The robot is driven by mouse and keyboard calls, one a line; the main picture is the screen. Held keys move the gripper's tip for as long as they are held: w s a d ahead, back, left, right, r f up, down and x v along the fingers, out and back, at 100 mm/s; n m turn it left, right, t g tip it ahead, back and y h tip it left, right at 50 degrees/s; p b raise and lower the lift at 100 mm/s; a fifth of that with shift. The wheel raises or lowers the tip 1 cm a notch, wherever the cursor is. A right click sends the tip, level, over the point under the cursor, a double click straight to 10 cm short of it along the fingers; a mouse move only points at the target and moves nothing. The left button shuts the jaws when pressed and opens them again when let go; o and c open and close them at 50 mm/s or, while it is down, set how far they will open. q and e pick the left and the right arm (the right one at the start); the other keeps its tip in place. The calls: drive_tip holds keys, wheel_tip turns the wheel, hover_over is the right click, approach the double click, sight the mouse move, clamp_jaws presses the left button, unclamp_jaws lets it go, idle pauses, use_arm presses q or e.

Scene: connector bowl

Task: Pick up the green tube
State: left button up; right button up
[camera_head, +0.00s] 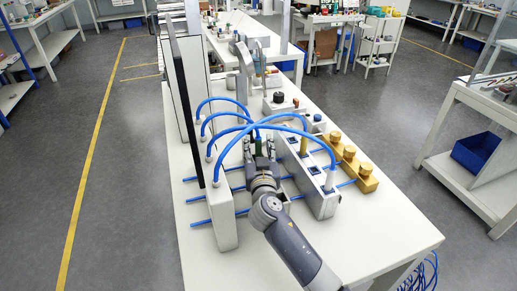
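The green tube (258,147) is a small, dark green upright piece near the middle of the white table, under the arching blue hoses. My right gripper (259,148) reaches in from the lower right. Its two dark fingers stand apart, one on each side of the green tube, and it looks open. Whether either finger touches the tube is too small to tell. The tube's lower part is hidden by the gripper. My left gripper is not in view.
Blue hoses (237,117) arch over the gripper between a white upright block (222,218) on the left and a grey connector block (318,190) on the right. A brass-coloured block (352,166) stands farther right. The table's front right (385,225) is clear.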

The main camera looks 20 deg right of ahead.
drive_tip(key=shift+w+d, duration=0.1)
drive_tip(key=shift+w, duration=0.5)
drive_tip(key=shift+c, duration=0.6)
clamp_jaws()
